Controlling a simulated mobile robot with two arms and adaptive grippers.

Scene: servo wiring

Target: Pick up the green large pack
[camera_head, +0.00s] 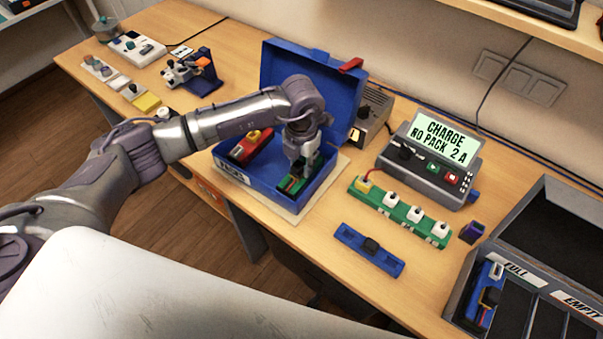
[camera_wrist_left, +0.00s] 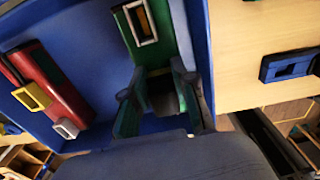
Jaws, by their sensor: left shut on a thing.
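The green pack (camera_head: 289,184) lies in the open blue case (camera_head: 262,182), on its right side. It also shows in the wrist view (camera_wrist_left: 138,36), with a pale-framed socket on its face. My left gripper (camera_head: 299,172) reaches down into the case from above. In the wrist view its fingers (camera_wrist_left: 160,92) stand on both sides of the green pack, shut on it. The gripper hides part of the pack in the head view. A red pack (camera_head: 250,147) lies in the left side of the case, beside the green one. My right gripper is out of view.
The case's raised lid (camera_head: 285,68) stands behind my gripper. A charger (camera_head: 432,165) reading "NO PACK" and a green strip with white plugs (camera_head: 402,212) are to the right. A blue bar (camera_head: 369,249) lies in front. A divided tray (camera_head: 515,262) holds a blue pack.

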